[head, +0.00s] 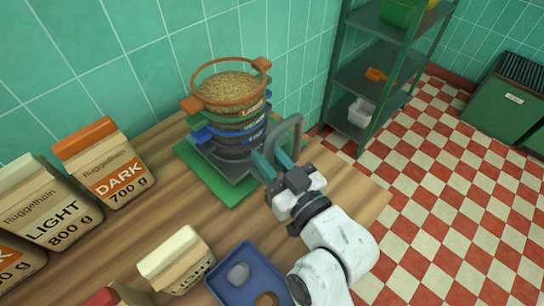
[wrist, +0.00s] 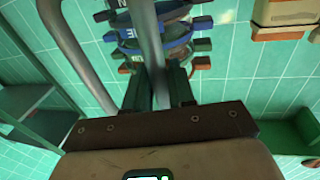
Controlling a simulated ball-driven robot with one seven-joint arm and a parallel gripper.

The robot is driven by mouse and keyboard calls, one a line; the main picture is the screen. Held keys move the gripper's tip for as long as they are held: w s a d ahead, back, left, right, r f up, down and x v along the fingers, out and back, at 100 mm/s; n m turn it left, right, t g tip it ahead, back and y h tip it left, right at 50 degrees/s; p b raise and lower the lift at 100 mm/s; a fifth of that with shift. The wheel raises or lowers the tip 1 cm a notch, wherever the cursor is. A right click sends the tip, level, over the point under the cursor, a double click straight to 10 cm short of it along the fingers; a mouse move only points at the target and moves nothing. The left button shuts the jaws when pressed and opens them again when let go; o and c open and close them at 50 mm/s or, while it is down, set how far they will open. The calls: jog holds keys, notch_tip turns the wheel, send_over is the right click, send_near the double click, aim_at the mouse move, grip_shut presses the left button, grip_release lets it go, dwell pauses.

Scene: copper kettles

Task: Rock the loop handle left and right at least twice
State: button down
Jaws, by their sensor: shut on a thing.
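The grey loop handle (head: 291,124) stands beside a stack of round sieves (head: 236,112), at the right of its base. My gripper (head: 273,162) is shut on the near leg of the loop. In the wrist view the grey tube (wrist: 148,40) runs between the two dark fingers of my gripper (wrist: 160,90). The loop's other leg (wrist: 72,50) stands free to the left there. The sieve stack's top is an orange ring with pale grain in it; bands below are green, blue and dark. The handle's lower end is hidden behind my gripper.
A green mat (head: 231,193) lies under the stack on the wooden counter (head: 160,215). Paper bags (head: 105,160) stand at the left, a smaller carton (head: 176,259) at the front. A blue tray (head: 232,297) is near my arm. A shelf rack (head: 372,77) stands beyond the counter.

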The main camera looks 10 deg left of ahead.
jog(key=c, duration=1.1)
grip_release()
jog(key=b+v, duration=0.1)
jog(key=v, duration=0.9)
jog(key=shift+s+d, duration=0.2)
jog(key=shift+s, duration=0.15)
